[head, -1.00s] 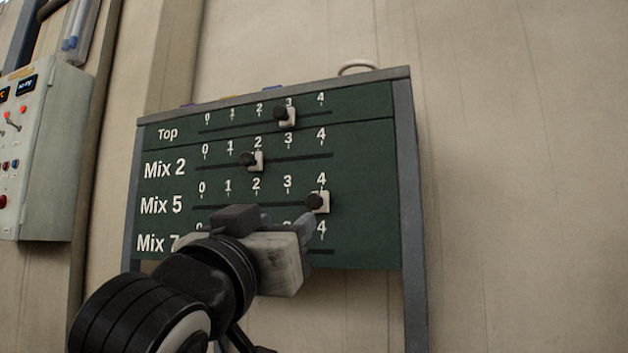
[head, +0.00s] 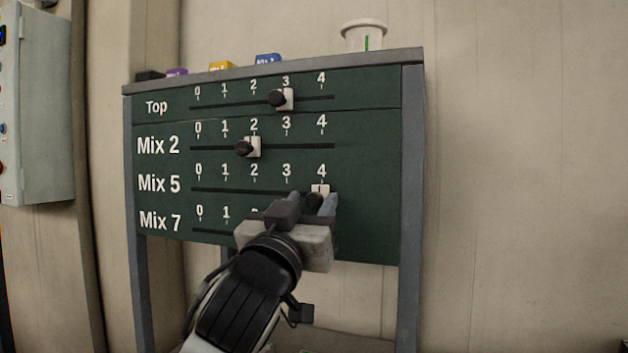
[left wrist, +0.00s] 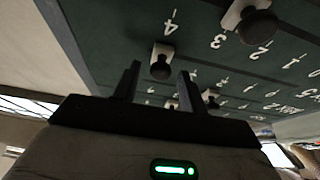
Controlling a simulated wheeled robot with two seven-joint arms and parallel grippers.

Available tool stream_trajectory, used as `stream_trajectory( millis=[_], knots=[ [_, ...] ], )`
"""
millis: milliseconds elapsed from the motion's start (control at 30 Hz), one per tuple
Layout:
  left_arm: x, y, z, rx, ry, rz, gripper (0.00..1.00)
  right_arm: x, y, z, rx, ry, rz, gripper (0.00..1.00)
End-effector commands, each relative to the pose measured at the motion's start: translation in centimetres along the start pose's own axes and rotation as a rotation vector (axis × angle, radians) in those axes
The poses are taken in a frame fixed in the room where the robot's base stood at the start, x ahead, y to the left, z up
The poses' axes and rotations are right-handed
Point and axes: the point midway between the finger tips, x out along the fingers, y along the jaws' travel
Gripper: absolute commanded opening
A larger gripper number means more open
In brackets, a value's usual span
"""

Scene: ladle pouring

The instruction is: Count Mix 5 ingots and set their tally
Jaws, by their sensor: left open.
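The green tally board (head: 370,150) has rows marked Top, Mix 2, Mix 5 and Mix 7, with numbers 0 to 4. The Mix 5 slider (head: 321,189), a white plate with a dark knob, stands at 4. My left gripper (head: 311,201) is open at this knob, one finger on each side of it; I cannot tell whether they touch. In the left wrist view my gripper (left wrist: 160,73) has a knob (left wrist: 160,68) between its open fingers. My gripper hides much of the Mix 7 row in the head view. I see no clear ingots. My right gripper is out of view.
The Top slider (head: 286,98) stands at 3 and the Mix 2 slider (head: 253,146) at 2. A grey control box (head: 45,110) is at left.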

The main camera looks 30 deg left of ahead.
Motion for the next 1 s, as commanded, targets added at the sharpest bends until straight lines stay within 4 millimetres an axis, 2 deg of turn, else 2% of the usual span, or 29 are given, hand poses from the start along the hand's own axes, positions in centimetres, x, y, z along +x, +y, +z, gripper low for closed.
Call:
stream_trajectory(
  millis=[33, 200, 500, 533, 667, 700, 867, 1000],
  knots=[
    [0.8, 0.0, -0.2, 0.001, -0.001, -0.001, 0.42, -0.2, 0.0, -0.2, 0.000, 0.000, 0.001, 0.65],
    [2.0, 0.0, -0.1, 0.000, 0.000, -0.001, 0.42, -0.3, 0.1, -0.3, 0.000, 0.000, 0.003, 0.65],
    [2.3, 0.0, 0.0, 0.000, 0.000, 0.000, 0.42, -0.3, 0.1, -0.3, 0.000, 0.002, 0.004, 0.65],
    [2.3, 0.0, 0.0, 0.000, 0.000, 0.000, 0.40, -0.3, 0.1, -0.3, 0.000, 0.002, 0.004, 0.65],
    [2.3, 0.0, 0.0, 0.000, 0.000, 0.000, 0.03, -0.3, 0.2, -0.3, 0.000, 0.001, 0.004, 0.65],
    [2.3, 0.0, 0.0, 0.000, 0.000, 0.000, 0.00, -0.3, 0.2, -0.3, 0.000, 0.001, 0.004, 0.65],
    [2.3, -0.3, 0.1, 0.002, 0.000, -0.004, 0.00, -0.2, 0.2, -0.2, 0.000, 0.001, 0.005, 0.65],
    [2.9, -2.4, 0.5, 0.012, -0.002, -0.027, 0.00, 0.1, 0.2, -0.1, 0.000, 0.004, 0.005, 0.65]
  ],
)
